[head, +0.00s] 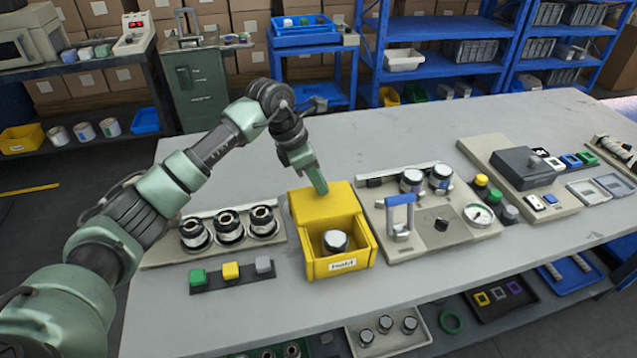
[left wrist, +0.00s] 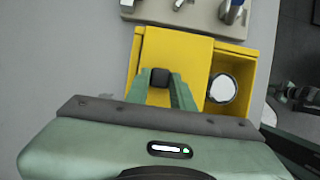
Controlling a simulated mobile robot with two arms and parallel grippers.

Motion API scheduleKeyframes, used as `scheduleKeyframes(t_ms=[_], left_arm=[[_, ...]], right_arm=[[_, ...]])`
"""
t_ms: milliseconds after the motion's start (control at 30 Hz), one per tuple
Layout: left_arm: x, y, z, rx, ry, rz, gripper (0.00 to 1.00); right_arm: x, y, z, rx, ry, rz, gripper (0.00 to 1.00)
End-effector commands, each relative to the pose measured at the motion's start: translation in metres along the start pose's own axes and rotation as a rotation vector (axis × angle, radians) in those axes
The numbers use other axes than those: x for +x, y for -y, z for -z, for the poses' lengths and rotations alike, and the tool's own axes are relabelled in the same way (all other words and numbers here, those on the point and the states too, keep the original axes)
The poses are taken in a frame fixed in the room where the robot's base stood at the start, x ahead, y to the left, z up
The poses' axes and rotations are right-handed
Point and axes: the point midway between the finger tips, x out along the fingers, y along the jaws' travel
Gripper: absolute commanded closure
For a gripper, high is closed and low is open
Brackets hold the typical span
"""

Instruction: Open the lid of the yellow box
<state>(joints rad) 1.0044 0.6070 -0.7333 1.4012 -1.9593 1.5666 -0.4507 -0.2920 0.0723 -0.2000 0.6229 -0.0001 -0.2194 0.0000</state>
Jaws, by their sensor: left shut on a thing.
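The yellow box (head: 318,269) stands near the front edge of the table, with a label on its front. Its yellow lid (head: 343,203) covers the back part; the front part is uncovered and shows a roll with a white top (head: 335,240) inside. In the left wrist view the lid (left wrist: 185,48) carries a dark knob (left wrist: 160,77), and the roll (left wrist: 221,88) shows to its right. My left gripper (head: 320,188) reaches down onto the lid from behind. Its two fingers (left wrist: 160,88) are shut on the knob, one on each side. My right gripper is not in view.
Left of the box are a rack with dark rolls (head: 230,228) and a strip with green, yellow and grey buttons (head: 231,271). Close on the right is a panel with a blue handle (head: 399,210) and a gauge (head: 479,214). The table behind the box is clear.

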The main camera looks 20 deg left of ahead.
Motion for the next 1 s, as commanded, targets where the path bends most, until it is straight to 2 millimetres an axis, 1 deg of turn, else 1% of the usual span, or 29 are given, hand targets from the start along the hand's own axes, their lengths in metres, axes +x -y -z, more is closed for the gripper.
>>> scheduleKeyframes(t_ms=[100,133,200,467,567,667,900,1000], left_arm=[[-0.001,0.0,-0.001,0.001,0.0,-0.001,1.0],[-0.001,0.0,-0.001,0.001,0.0,-0.001,0.71],[-0.001,0.0,-0.001,0.001,0.0,-0.001,0.55],[-0.001,0.0,0.0,0.001,-0.001,-0.001,0.55],[-0.004,0.0,0.0,0.001,-0.001,-0.002,0.55],[-0.015,-0.001,0.0,0.001,-0.001,-0.004,0.55],[-0.056,-0.001,0.0,0.001,0.0,-0.005,0.55],[-0.069,0.0,0.0,0.001,0.0,-0.003,0.55]], right_arm=[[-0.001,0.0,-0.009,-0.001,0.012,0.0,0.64],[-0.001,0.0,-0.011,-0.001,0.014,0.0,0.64],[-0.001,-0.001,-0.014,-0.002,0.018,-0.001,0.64],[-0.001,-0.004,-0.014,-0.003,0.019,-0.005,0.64],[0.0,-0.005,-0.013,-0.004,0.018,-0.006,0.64],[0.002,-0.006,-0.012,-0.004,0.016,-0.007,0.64],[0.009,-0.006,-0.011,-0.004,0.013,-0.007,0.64],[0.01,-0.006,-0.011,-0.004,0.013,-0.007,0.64]])
